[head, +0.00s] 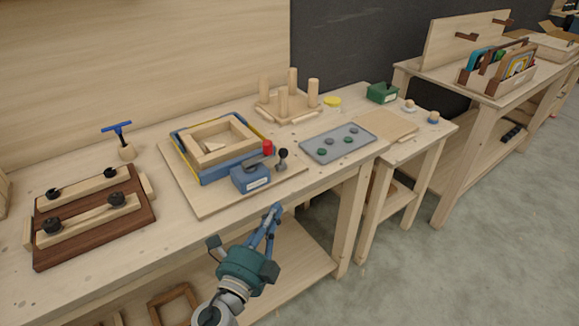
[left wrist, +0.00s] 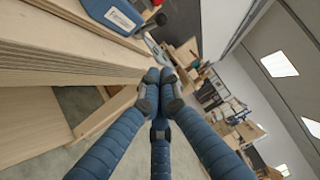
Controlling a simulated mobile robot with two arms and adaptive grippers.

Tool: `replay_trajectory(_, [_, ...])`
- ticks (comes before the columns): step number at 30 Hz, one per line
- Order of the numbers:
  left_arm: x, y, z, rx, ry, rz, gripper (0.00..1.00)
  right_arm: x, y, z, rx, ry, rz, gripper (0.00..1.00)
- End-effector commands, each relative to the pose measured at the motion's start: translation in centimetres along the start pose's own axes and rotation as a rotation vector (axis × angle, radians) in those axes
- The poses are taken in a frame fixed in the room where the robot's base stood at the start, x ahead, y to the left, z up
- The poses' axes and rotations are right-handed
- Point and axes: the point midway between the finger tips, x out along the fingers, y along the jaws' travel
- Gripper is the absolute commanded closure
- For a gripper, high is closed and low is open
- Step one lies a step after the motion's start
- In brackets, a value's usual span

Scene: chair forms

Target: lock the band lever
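A blue lever housing (head: 251,178) with a pale label sits on the wooden board in the head view, at the near right corner of the band-wrapped frame. A lever with a black ball knob (head: 283,153) stands up at its right side. The housing (left wrist: 112,14) and black knob (left wrist: 160,18) also show at the top of the left wrist view. A blue and yellow band (head: 187,160) surrounds the light wooden frame (head: 207,152). My left gripper (head: 275,209) is in front of the table edge, below the housing and apart from it. Its blue fingers converge at the tips (left wrist: 160,84), holding nothing.
A red piece (head: 268,147) stands by the frame's right corner. A dark clamping board (head: 140,205) lies at left, with a blue T-handled tool (head: 118,132) behind it. A grey tray (head: 325,150) and a pegged stand (head: 272,107) are at right.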

Motion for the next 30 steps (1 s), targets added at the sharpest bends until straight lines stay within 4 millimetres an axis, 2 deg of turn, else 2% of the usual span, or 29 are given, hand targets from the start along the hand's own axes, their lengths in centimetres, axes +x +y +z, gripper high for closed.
replay_trajectory(3, [-0.1, -1.8, -0.5, 0.031, 0.010, -0.041, 1.00, 0.4, 0.2, -1.1, 0.000, 0.017, 0.002, 0.51])
replay_trajectory(6, [-0.2, -2.3, -0.6, 0.038, 0.013, -0.053, 1.00, 0.4, 0.3, -1.7, 0.000, 0.025, 0.003, 0.51])
replay_trajectory(17, [0.2, -2.4, -0.6, 0.038, 0.011, -0.053, 1.00, 0.2, 0.2, -1.0, 0.000, 0.016, 0.002, 0.51])
replay_trajectory(23, [2.9, -2.9, -0.6, 0.038, 0.010, -0.055, 1.00, -0.6, 0.1, -0.7, 0.000, 0.010, 0.002, 0.51])
replay_trajectory(30, [8.2, -3.0, -0.7, 0.038, 0.011, -0.054, 1.00, -1.4, 0.2, -0.8, 0.000, 0.010, 0.002, 0.51])
